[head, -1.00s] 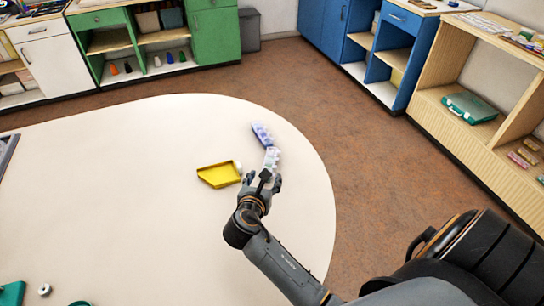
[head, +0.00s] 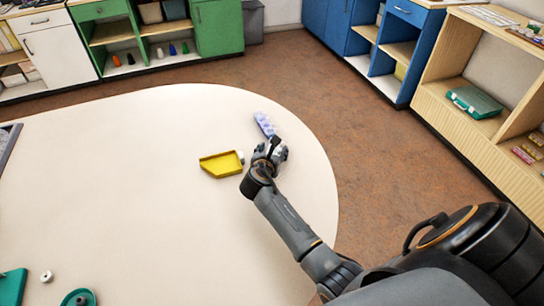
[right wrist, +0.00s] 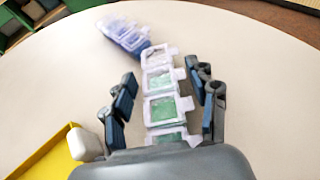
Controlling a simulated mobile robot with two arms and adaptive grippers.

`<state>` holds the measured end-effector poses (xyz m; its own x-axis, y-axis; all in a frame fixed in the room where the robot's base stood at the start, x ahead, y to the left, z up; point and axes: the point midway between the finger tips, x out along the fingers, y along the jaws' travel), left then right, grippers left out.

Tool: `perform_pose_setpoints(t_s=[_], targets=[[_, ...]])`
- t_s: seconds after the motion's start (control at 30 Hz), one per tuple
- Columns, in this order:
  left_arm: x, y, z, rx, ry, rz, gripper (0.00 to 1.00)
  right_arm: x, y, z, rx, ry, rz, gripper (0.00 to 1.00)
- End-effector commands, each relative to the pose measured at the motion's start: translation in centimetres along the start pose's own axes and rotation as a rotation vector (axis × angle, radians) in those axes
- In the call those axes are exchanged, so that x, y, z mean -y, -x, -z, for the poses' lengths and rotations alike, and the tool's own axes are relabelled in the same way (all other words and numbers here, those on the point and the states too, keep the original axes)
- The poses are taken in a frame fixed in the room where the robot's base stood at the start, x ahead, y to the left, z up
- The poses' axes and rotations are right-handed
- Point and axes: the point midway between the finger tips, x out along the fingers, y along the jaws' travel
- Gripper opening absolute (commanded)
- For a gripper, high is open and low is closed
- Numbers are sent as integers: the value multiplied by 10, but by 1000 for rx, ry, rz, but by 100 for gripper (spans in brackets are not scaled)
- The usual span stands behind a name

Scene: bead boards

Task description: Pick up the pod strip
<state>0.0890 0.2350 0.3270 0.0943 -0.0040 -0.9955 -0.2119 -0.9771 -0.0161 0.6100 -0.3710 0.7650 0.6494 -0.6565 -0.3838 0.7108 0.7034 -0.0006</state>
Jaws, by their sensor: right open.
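The pod strip (right wrist: 163,82) is a row of clear, whitish pods with lids, some with green contents. It lies on the pale table in the right wrist view. Its far end meets a blue-purple row of pods (right wrist: 126,36) at an angle; I cannot tell whether the two are joined. In the head view the blue-purple row (head: 264,123) shows beyond my right gripper (head: 276,147), which hides most of the clear pods. In the right wrist view my right gripper (right wrist: 168,90) is open, its fingers on either side of the clear pods. My left gripper is not in view.
A yellow scoop-like tray (head: 221,165) lies left of my right gripper, with a small white piece (right wrist: 86,145) at its edge. The table's rounded edge is close on the right. Green things stand at the near left. The middle of the table (head: 120,180) is clear.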

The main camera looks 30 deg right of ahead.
Motion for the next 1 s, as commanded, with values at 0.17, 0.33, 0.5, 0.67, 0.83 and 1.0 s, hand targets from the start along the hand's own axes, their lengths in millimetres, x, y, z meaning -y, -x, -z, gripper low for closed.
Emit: perform_pose_setpoints(t_s=[0.17,0.33,0.5,0.67,0.83,1.0], targets=[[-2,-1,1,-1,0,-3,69,0,-8,0,0,-1,0,58],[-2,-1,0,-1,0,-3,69,0,-8,0,0,-1,0,54],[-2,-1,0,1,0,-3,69,0,-8,0,0,0,0,20],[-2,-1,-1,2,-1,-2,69,0,-8,0,0,0,1,8],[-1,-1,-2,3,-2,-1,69,0,-8,0,0,0,0,8],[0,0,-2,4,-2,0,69,0,-6,-4,2,0,0,8]])
